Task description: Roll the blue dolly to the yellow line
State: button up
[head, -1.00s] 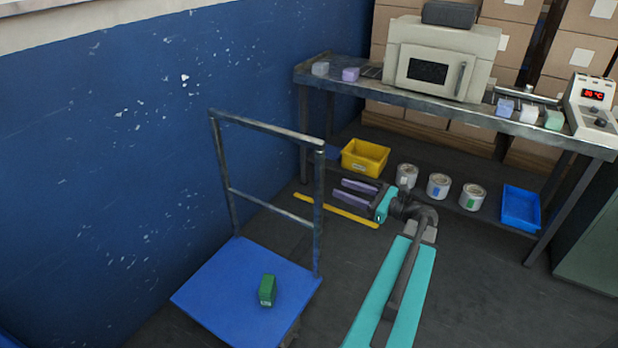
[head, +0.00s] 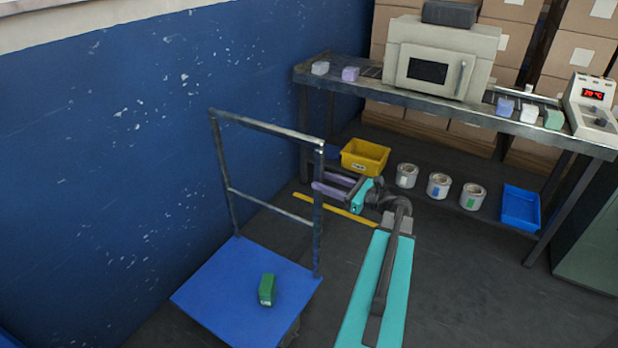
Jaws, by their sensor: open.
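The blue dolly (head: 225,290) stands on the floor beside the blue wall, with its upright metal push handle (head: 270,204) at its far side. A small green block (head: 267,290) rests on its deck. The yellow line (head: 345,213) lies on the floor beyond the dolly, passing behind the handle's right post in the picture. My gripper (head: 320,181) is open, its two purple fingers pointing left. The fingertips are at the right post of the handle in the picture; whether they touch it or lie around it I cannot tell.
A bench (head: 450,116) with a conveyor and a beige machine (head: 445,60) stands behind. Below it are a yellow bin (head: 366,157), several cans (head: 439,186) and a blue tray (head: 520,207). The wall (head: 120,160) bounds the left.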

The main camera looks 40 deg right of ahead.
jog(key=x, duration=0.6)
jog(key=shift+w, duration=0.15)
